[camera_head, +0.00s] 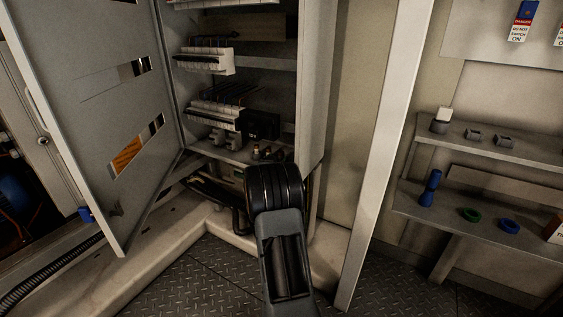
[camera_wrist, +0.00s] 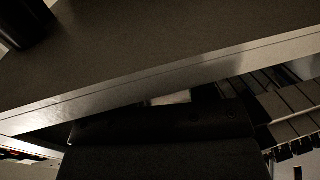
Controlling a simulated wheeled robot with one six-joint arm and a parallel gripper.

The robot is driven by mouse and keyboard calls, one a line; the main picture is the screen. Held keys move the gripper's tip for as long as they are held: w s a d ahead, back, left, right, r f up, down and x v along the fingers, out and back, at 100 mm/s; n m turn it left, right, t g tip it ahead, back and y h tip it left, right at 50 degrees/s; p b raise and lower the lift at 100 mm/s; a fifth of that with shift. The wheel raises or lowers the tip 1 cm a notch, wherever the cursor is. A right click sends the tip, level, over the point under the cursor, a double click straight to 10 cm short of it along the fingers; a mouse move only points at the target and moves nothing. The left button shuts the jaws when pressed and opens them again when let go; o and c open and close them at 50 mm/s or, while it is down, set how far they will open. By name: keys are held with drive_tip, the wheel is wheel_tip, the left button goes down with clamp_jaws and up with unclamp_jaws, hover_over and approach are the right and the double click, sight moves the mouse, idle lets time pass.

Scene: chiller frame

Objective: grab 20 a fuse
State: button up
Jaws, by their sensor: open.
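I cannot make out a fuse marked 20 A in either view. Several small dark and pale parts (camera_head: 224,139) stand on the cabinet's lowest shelf in the head view, too small to identify. My arm reaches into the open cabinet. A dark block, which looks like my gripper (camera_wrist: 160,140), fills the lower middle of the wrist view, just below a metal shelf edge (camera_wrist: 170,85). Its fingertips are not clear. It is open, and I see nothing held. A black box shape (camera_head: 260,124) in the head view is beside the lower breaker row (camera_head: 213,112).
The cabinet door (camera_head: 95,95) stands open at the left. An upper breaker row (camera_head: 208,61) sits above the lower one. Pale terminals (camera_wrist: 290,105) are close at the right in the wrist view. A side shelf (camera_head: 480,151) at the right holds small grey parts.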

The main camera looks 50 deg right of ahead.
sight(281, 156)
drive_tip(key=shift+b+x, duration=0.35)
drive_tip(key=shift+x, duration=1.25)
drive_tip(key=shift+f, duration=0.1)
drive_tip(key=shift+c, duration=0.3)
clamp_jaws()
